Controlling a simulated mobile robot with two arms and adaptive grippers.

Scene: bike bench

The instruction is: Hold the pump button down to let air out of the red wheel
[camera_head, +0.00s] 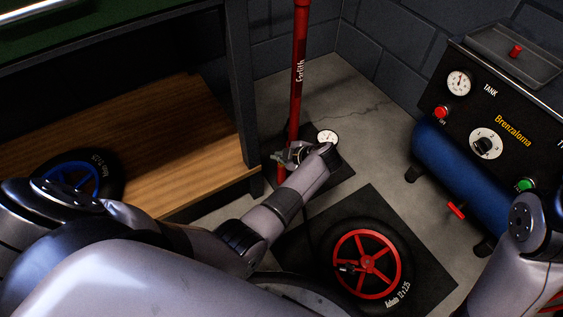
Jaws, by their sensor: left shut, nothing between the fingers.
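The red wheel (344,244) lies flat on a dark mat (424,292), its black tyre around a red spoked rim. A tall red floor pump (297,75) stands behind it, with a round white gauge (328,137) near its foot. My left gripper (281,157) is shut and empty, low at the pump's tube, left of the gauge. I cannot tell whether its fingertips touch the pump. The pump button cannot be made out; my gripper and forearm cover part of the pump's base. My right arm shows at the right edge, its gripper out of frame.
A blue compressor (459,165) with a black control panel stands at the right by the wall. A wooden shelf (180,125) under the bench holds a blue-rimmed wheel (108,160). Bare floor lies between the pump and the compressor.

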